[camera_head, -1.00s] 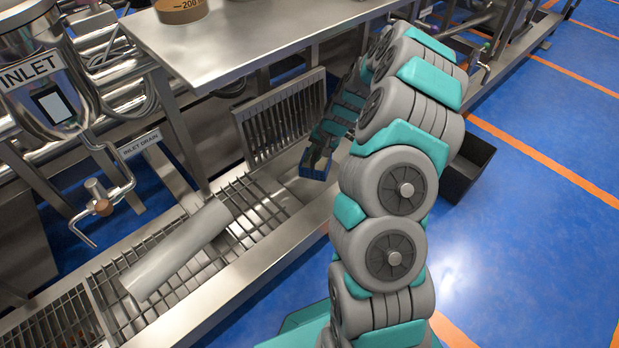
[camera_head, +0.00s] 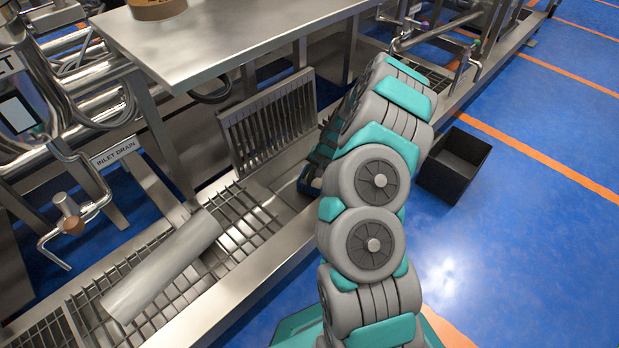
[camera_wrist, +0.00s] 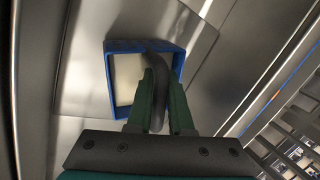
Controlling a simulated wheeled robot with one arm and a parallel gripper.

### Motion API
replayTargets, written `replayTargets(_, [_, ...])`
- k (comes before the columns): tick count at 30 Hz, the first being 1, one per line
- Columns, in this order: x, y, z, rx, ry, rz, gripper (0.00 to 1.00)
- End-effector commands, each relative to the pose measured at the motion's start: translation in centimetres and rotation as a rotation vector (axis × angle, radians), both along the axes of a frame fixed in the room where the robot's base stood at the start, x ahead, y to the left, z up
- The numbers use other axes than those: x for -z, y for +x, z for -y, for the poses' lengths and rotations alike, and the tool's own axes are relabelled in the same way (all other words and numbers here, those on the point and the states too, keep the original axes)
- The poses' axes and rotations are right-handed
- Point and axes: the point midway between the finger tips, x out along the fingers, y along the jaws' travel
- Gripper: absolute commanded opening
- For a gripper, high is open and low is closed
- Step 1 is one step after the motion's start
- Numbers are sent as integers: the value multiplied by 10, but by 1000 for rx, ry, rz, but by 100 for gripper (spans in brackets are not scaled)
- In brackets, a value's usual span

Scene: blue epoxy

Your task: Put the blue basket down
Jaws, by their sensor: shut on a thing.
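The blue basket shows in the wrist view with a blue rim (camera_wrist: 110,88), a pale inside and a dark curved handle. The fingers of my gripper (camera_wrist: 163,84) are shut on that handle. The basket is in front of the fingers, over bare metal. I cannot tell whether it touches the metal.
The steel trough (camera_head: 233,290) holds grating and a grey cylinder (camera_head: 160,268) lying on it. An upright grate (camera_head: 268,125) leans behind the trough. A steel table (camera_head: 220,40) is above. A black open bin (camera_head: 455,165) stands on the clear blue floor at right.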

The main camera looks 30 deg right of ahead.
Motion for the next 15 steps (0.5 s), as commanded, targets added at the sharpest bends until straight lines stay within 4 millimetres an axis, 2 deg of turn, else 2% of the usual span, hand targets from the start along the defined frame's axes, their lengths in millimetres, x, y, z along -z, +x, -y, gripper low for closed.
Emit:
replayTargets(2, [8,0,0,-1,0,-1,0])
replayTargets(12, [10,0,0,-1,0,0,0])
replayTargets(13, [9,0,0,-1,0,0,21])
replayTargets(15, [9,0,0,-1,0,0,29])
